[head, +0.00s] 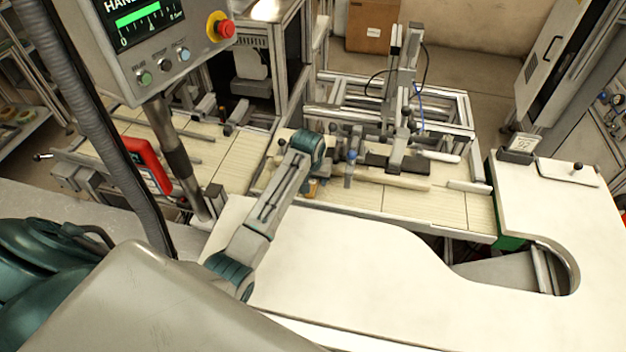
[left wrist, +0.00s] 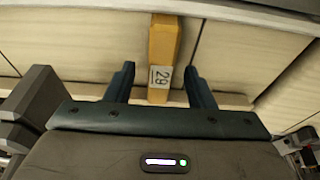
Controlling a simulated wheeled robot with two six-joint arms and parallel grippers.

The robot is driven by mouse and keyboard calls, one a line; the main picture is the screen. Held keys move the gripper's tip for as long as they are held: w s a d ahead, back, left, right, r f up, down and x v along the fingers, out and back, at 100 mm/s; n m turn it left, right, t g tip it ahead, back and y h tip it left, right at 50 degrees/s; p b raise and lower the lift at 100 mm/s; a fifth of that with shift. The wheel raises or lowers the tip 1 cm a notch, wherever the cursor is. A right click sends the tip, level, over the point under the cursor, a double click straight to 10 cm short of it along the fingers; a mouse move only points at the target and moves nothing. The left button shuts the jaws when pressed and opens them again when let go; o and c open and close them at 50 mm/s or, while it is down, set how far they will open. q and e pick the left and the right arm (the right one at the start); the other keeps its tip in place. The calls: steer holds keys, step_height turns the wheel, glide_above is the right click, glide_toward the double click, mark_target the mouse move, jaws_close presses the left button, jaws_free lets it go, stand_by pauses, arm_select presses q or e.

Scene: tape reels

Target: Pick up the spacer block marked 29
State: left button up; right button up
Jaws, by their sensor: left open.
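The spacer block (left wrist: 165,42) is a long orange-yellow bar with a white label reading 29 near its close end, seen in the left wrist view. It lies across pale slats. My left gripper (left wrist: 160,70) is open, with one dark finger on each side of the labelled end and a gap on both sides. In the head view my left arm reaches over the conveyor, and its wrist largely hides the block; a bit of orange (head: 312,188) shows below it. My right gripper is out of view.
A control panel (head: 150,45) hangs at upper left. The white curved worktop (head: 370,265) in front is clear. A pale rail crosses near the block's labelled end.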

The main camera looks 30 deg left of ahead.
arm_select(q)
steer(key=shift+f, duration=0.15)
steer(key=shift+c, duration=0.7)
jaws_close()
steer(key=shift+w, duration=0.1)
